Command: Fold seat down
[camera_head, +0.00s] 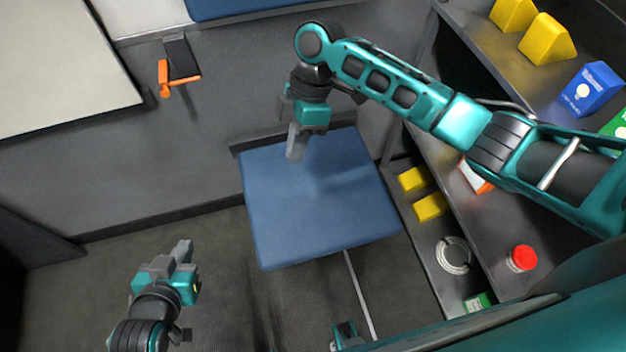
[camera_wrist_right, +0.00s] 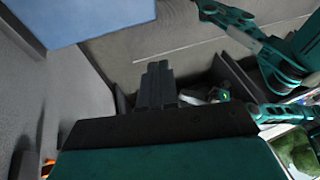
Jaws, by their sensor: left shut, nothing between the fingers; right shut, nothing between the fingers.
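The blue seat (camera_head: 320,210) juts out from the grey wall with its broad face up. It looks flat, with its wall-side edge against a dark bracket. The right gripper (camera_head: 294,150) is shut and empty, pointing down over the seat's wall-side part; I cannot tell whether it touches. In the right wrist view the closed fingers (camera_wrist_right: 157,75) stand in the middle, and part of the blue seat (camera_wrist_right: 85,20) shows at the upper left. The left gripper (camera_head: 183,248) is shut and empty, left of the seat and apart from it.
An orange-and-black strap holder (camera_head: 182,75) is on the wall. A pale table panel (camera_head: 60,70) is at upper left. Shelves on the right hold yellow blocks (camera_head: 548,40), a blue box (camera_head: 590,88) and a red button (camera_head: 522,258). The floor left of the seat is clear.

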